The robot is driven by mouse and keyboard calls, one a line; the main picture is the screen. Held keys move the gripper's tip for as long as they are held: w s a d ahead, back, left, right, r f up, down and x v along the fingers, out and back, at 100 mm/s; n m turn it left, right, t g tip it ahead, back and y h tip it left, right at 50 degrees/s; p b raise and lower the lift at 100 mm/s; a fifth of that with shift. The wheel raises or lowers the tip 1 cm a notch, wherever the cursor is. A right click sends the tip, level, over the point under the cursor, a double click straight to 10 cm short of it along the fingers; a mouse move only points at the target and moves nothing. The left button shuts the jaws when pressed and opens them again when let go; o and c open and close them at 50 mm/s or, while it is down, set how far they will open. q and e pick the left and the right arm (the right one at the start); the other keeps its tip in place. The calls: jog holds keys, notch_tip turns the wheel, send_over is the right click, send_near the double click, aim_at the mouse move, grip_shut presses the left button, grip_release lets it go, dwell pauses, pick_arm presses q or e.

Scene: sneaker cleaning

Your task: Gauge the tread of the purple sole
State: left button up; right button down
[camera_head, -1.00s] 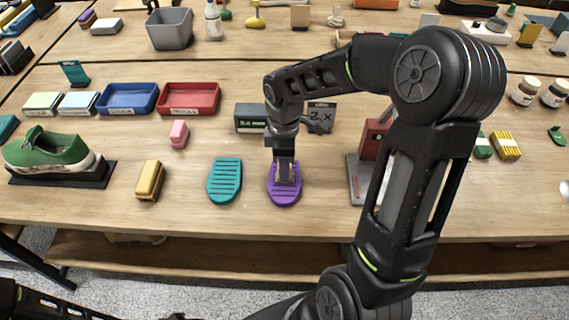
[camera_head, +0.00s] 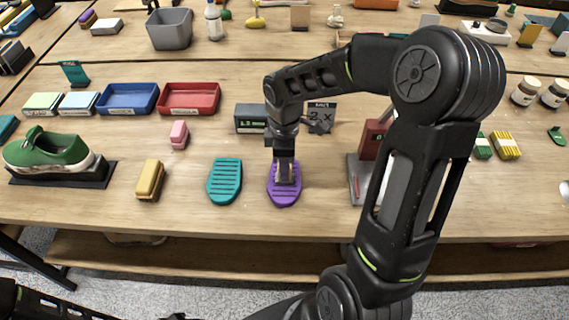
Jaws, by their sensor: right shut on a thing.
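The purple sole (camera_head: 284,195) lies flat near the front of the table, its ridged face up. My right gripper (camera_head: 285,177) points straight down over the sole's upper half. It is shut on a small tan piece (camera_head: 285,173), mostly hidden between the fingers. The piece's lower end is at the tread, but I cannot tell if it touches. A dark grey box with a green-lit display (camera_head: 251,119) stands just behind my gripper; its characters are too small to read surely. My left gripper is out of view.
A teal sole (camera_head: 224,181) lies left of the purple one, with a yellow block (camera_head: 150,179) beyond it. A red and grey stand (camera_head: 357,174) is close on the right, partly behind my arm. A dark sign (camera_head: 320,117) stands behind. Blue (camera_head: 128,98) and red (camera_head: 189,98) trays are back left.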

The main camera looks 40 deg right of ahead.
jog(key=shift+r+p, duration=2.6)
jog(key=shift+r, duration=0.9)
jog(key=shift+f, duration=0.1)
